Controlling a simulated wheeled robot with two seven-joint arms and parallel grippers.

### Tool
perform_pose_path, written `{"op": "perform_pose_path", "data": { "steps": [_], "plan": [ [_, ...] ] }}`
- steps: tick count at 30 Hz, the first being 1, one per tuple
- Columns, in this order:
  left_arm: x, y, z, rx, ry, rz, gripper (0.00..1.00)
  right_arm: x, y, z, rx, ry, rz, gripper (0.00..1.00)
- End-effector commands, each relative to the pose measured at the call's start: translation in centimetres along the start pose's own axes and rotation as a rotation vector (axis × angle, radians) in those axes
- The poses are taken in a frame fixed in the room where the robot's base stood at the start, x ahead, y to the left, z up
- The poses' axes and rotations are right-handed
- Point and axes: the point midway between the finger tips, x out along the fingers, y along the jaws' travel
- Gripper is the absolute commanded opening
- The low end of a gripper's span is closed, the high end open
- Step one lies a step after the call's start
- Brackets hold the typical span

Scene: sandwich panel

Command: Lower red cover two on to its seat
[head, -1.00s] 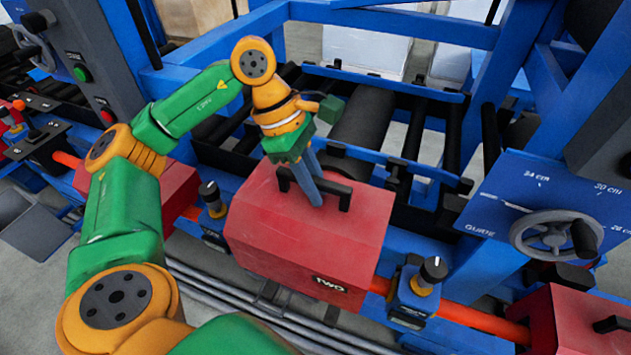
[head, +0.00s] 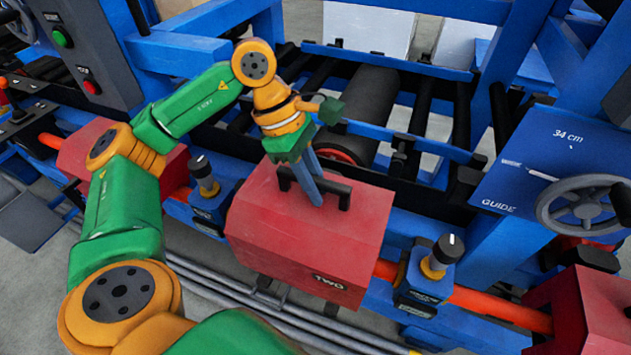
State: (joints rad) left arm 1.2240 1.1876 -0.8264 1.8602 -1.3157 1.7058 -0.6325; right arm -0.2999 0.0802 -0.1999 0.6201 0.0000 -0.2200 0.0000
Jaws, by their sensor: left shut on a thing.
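Red cover two (head: 300,238), a box-shaped cover marked "TWO" with a black bar handle on top, is in the middle of the head view. My left gripper (head: 317,200) is shut on its handle, fingers pointing down. The cover looks roughly level, in line with the orange shaft (head: 490,306) that shows on its right. Its underside and seat are hidden, so I cannot tell whether it touches the seat. My right gripper does not show.
Blue bearing blocks with black knobs stand left (head: 208,190) and right (head: 428,275) of the cover. Other red covers are at the left (head: 85,158) and lower right (head: 575,310). A guide handwheel (head: 585,205) is at right, and black rollers (head: 362,105) lie behind.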

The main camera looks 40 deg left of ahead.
Motion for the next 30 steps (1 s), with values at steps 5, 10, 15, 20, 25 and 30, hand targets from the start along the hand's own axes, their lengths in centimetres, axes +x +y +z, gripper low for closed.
{"op": "perform_pose_path", "data": {
  "steps": [5,10,15,20,25,30],
  "plan": [
    [1.5,0.0,-0.6,0.001,-0.002,0.001,0.00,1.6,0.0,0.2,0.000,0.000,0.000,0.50],
    [2.7,0.0,-1.1,0.001,-0.002,0.001,0.00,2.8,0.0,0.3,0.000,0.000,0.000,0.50],
    [3.5,0.0,-1.4,0.001,-0.002,0.001,0.00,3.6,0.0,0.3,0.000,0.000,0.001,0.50],
    [3.6,0.0,-1.5,0.001,-0.002,0.001,0.00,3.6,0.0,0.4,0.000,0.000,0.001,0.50],
    [3.6,0.0,-1.4,0.001,-0.002,0.001,0.00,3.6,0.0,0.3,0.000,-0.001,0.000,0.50],
    [3.6,0.0,-1.5,0.001,-0.002,0.001,0.00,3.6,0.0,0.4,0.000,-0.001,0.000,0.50]
  ]
}}
